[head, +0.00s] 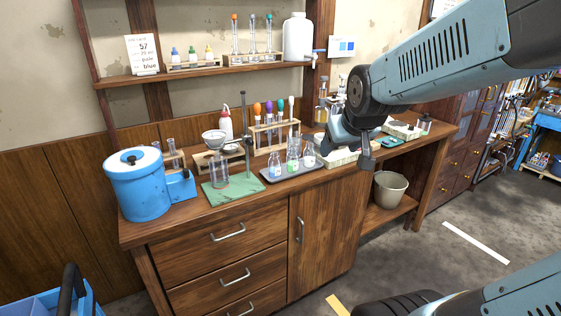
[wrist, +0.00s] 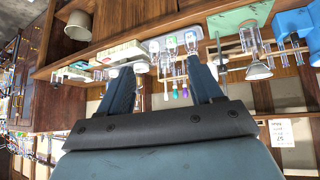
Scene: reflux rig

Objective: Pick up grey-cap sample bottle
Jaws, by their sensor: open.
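My gripper (head: 364,160) is open and empty, to the right of the tray and above the bench front. In the wrist view my gripper (wrist: 160,66) has its two fingers spread, with the bottles (wrist: 171,44) showing beyond and between them.
A wooden rack (head: 259,131) with colour-topped tubes stands behind the tray. A green mat (head: 236,190) with glassware and a blue tank (head: 138,187) are to the left. Pale boxes (head: 346,156) lie right of the tray, behind my gripper. A bin (head: 389,191) sits below.

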